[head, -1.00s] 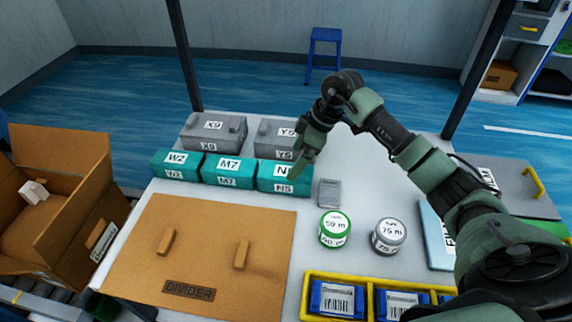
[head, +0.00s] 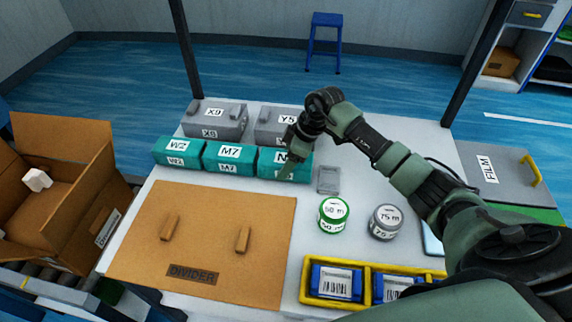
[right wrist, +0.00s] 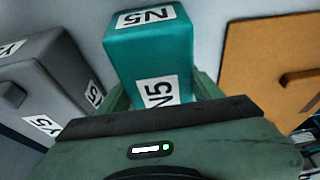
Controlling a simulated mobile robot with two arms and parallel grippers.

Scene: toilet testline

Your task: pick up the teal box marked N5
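The teal box marked N5 (head: 270,166) stands at the right end of a row of teal boxes on the white table. My right gripper (head: 287,168) is over it in the head view and hides part of its label. In the right wrist view, the N5 box (right wrist: 150,52) reaches between the two fingers of my right gripper (right wrist: 160,92). One finger is on each side of it, and the gripper looks open; contact is not clear. My left gripper is in neither view.
Teal boxes W2 (head: 178,151) and M7 (head: 229,156) adjoin on the left. Grey boxes X9 (head: 214,120) and Y5 (head: 272,127) stand behind. A brown divider (head: 205,230) lies in front. A small grey block (head: 328,180) and green-rimmed roll (head: 334,214) are to the right.

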